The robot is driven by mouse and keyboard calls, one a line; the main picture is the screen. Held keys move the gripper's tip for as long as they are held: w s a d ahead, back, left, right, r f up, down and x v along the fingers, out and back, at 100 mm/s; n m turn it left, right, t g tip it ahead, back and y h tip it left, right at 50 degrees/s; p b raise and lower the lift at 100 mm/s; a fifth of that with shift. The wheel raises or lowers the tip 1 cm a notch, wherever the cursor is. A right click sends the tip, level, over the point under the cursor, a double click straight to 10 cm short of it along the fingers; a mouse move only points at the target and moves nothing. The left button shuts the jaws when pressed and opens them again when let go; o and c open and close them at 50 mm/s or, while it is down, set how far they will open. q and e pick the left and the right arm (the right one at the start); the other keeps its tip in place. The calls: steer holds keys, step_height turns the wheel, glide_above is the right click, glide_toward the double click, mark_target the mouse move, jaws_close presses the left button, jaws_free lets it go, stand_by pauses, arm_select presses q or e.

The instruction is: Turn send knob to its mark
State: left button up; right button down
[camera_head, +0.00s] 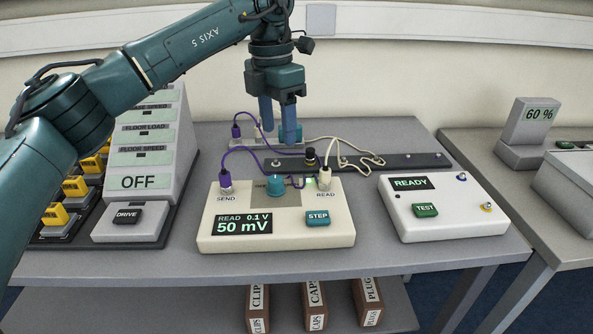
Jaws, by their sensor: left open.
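The cream tester box (225,213) stands on the grey table and shows "READ 0.1 V" and "50 mV" on its display (242,225). A round teal knob (275,186) sits on a grey panel on its top, between the SEND socket (226,183) and the READ socket (326,186). The knob's pointer and mark are too small to tell. My left gripper (278,130) points down with its two fingers apart and empty. My right gripper is not in view.
A READY/TEST box (450,218) stands to the right, a DRIVE panel (128,222) to the left.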

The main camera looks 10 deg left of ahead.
mark_target(275, 179)
arm_select(q)
steer(key=shift+y, duration=0.3)
steer(key=f, duration=0.8)
steer(key=a+f, duration=0.1)
steer(key=f, duration=0.3)
steer(key=shift+w+a, duration=0.1)
steer(key=shift+w, duration=0.05)
steer(key=shift+c, duration=0.5)
steer(key=shift+r, duration=0.1)
steer(key=c, duration=0.9)
steer(key=shift+o, duration=0.2)
